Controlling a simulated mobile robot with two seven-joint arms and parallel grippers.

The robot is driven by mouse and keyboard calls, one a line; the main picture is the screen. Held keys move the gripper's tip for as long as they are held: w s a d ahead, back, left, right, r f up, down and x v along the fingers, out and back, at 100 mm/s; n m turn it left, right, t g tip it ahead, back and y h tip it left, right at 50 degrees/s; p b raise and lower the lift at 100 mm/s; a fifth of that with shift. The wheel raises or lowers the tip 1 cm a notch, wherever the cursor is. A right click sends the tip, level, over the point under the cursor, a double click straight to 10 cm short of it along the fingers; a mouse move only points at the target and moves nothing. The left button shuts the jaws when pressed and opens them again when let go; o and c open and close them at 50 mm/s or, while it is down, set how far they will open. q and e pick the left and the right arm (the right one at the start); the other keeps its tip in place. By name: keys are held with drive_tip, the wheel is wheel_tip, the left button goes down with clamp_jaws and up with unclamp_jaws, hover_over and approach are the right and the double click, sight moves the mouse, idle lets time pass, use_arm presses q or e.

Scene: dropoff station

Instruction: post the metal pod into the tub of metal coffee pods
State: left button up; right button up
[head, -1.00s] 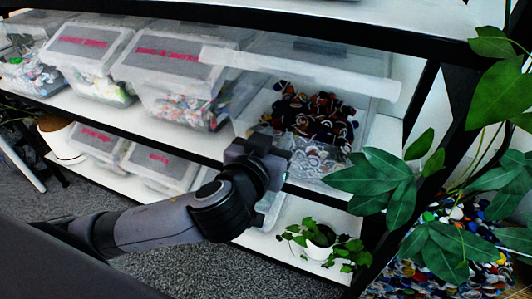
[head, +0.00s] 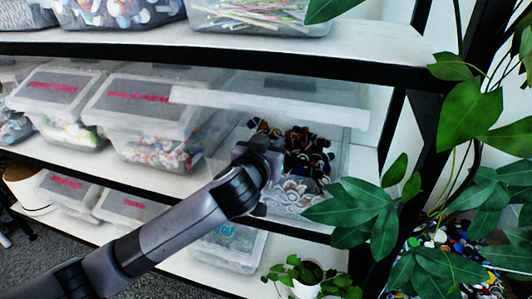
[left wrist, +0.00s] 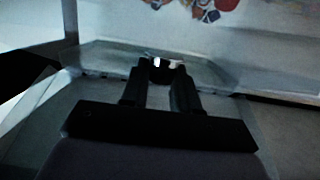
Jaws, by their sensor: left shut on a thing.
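The tub (head: 357,150) stands on the middle shelf in the head view, clear-walled, holding a heap of dark, brown and silvery pods (head: 300,160). Its clear lid with a pale front edge (head: 270,107) is over it, apparently tilted up. My left gripper (head: 268,155) is at the tub's front left side; whether it is inside the rim I cannot tell. In the left wrist view my left gripper (left wrist: 160,75) is shut on the small shiny metal pod (left wrist: 163,62) at its fingertips. My arm hides the pod in the head view. My right gripper is not in view.
Lidded tubs with red labels (head: 140,97) stand to the left on the same shelf. More tubs (head: 115,14) stand above and others below. A leafy plant (head: 365,212) overhangs the tub's right side. A small potted plant (head: 308,277) is lower down.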

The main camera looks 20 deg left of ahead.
use_arm(q)
drive_tip(key=shift+w, duration=0.2)
drive_tip(key=o, duration=1.1)
drive_tip(key=shift+c, duration=0.2)
drive_tip(key=s+r, duration=0.1)
drive_tip(key=s, duration=0.6)
drive_tip(key=shift+r, duration=0.2)
drive_tip(key=shift+a+f, duration=0.1)
